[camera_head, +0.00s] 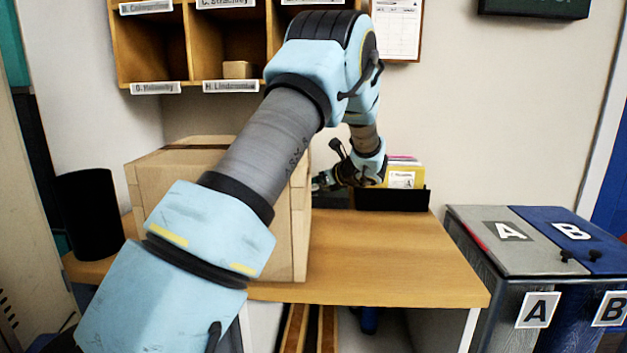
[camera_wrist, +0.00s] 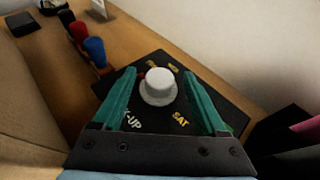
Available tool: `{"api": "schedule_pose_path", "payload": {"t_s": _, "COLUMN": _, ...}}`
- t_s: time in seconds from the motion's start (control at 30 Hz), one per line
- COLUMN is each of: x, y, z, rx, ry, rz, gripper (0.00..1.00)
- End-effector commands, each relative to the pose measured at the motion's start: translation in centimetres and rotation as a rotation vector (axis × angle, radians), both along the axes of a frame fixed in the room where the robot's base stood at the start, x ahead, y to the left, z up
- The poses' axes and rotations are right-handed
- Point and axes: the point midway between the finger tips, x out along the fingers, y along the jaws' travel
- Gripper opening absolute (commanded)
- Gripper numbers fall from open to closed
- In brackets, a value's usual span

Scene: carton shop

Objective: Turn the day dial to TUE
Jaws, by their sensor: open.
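The day dial shows in the wrist view as a round white knob (camera_wrist: 158,88) on a black plate (camera_wrist: 150,125). Yellow lettering rings it; SAT (camera_wrist: 181,119) is readable at its near right, and the far labels are too small to read surely. White lettering ending in "K-UP" is partly hidden by the left finger. My gripper (camera_wrist: 159,74) is open, with one teal finger on each side of the knob; whether they touch it I cannot tell. TUE is not readable. In the head view my gripper (camera_head: 323,181) is low over the table's back, and the dial is hidden there.
A large carton (camera_head: 292,235) stands on the table left of my gripper. A black holder with yellow cards (camera_head: 392,199) stands right of it. Blue-handled (camera_wrist: 94,50) and red-handled (camera_wrist: 79,31) tools stand beside the plate. The table's front right (camera_head: 400,260) is clear.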

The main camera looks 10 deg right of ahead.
Motion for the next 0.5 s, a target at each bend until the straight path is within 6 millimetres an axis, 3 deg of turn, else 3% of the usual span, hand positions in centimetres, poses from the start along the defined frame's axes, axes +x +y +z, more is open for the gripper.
{"api": "schedule_pose_path", "payload": {"t_s": 0.2, "x": 0.02, "y": 0.00, "z": -0.02, "rx": 0.000, "ry": 0.000, "rz": 0.000, "gripper": 0.75}}
{"api": "schedule_pose_path", "payload": {"t_s": 0.5, "x": 0.01, "y": -0.01, "z": 0.00, "rx": 0.000, "ry": 0.000, "rz": 0.000, "gripper": 0.41}}
